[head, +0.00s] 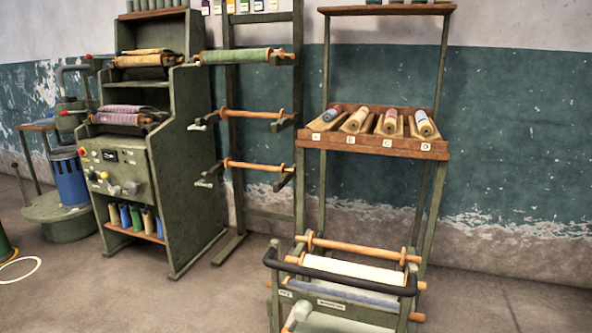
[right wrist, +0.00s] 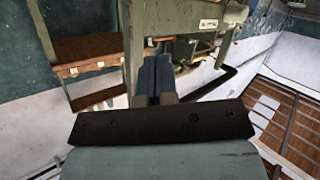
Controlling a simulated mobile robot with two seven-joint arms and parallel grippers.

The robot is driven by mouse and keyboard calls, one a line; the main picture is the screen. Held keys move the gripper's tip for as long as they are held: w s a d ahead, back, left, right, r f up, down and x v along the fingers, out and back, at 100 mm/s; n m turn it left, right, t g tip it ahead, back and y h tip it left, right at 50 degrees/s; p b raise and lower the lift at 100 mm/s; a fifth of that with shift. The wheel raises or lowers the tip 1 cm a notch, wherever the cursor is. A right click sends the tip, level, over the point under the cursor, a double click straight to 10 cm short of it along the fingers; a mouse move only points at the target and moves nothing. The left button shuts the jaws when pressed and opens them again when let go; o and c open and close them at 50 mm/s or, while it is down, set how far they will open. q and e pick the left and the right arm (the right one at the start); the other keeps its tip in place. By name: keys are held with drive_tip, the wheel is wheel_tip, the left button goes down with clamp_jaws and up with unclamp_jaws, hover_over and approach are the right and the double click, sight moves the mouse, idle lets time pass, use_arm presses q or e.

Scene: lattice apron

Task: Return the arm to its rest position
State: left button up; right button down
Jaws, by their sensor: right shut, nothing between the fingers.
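My right gripper (right wrist: 153,82) shows in the right wrist view, its dark fingers together with nothing between them. It points towards a grey-green metal frame (right wrist: 190,20) and a black curved bar (right wrist: 212,85), which lie beyond the fingertips. I cannot tell how far off they are. Neither of my arms shows in the head view. My left gripper is not in view.
The head view shows a low roller stand with a black handlebar (head: 342,277). Behind it a wooden rack (head: 372,144) holds spools in labelled slots. A rod frame (head: 238,130) and green machine cabinet (head: 190,165) stand left. Floor at lower left (head: 130,295) is clear.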

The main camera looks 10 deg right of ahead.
drive_tip(key=s+a+r+m+y, duration=0.1)
drive_tip(key=s+a+r+y, duration=0.2)
drive_tip(key=s+a+r, duration=0.5)
drive_tip(key=s+a+r+m+y, duration=0.15)
drive_tip(key=s+a+r, duration=0.25)
drive_tip(key=s+a, duration=0.75)
use_arm(q)
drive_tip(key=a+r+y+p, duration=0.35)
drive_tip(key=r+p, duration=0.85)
drive_tip(key=p, duration=1.4)
use_arm(e)
wheel_tip(320, 180, up, 12)
drive_tip(key=w+d+h, duration=0.2)
use_arm(q)
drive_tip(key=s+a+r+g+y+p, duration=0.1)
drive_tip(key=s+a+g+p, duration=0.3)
drive_tip(key=p, duration=1.2)
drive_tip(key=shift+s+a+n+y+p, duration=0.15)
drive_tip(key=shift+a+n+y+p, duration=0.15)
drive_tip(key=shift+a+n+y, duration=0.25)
use_arm(e)
drive_tip(key=s+d+r+g+h, duration=0.1)
drive_tip(key=s+d+g+h, duration=0.2)
drive_tip(key=s+d, duration=0.1)
drive_tip(key=shift+s+d+r, duration=0.15)
drive_tip(key=shift+s+d, duration=0.15)
drive_tip(key=shift+d, duration=0.35)
